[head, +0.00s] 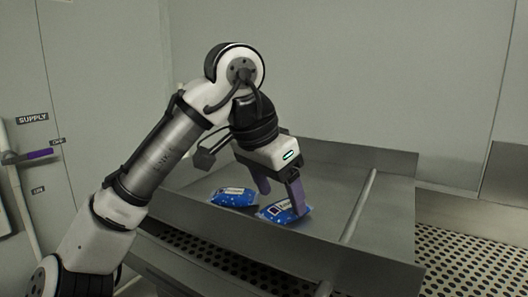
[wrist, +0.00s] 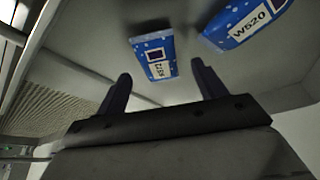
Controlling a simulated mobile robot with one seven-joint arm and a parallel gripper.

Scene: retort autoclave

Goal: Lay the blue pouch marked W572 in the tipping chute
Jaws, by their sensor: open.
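A blue pouch (wrist: 153,57) lies flat in the grey, shallow-walled chute (head: 394,232). Its white label reads upside down in the wrist view and looks like W572. In the head view this appears to be the right pouch (head: 284,211). My gripper (head: 279,190) is open and points down just over it. In the wrist view the pouch is beyond and between the two fingertips (wrist: 162,82); I cannot tell whether a finger touches it. A second blue pouch, marked W520 (wrist: 247,22), lies beside it, on the left in the head view (head: 234,197).
A slanting bar (head: 359,206) crosses the right part of the chute. Perforated grating (head: 474,248) runs to the right and along the front. A grey wall stands behind. A purple-handled lever (head: 38,155) marked SUPPLY is at far left.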

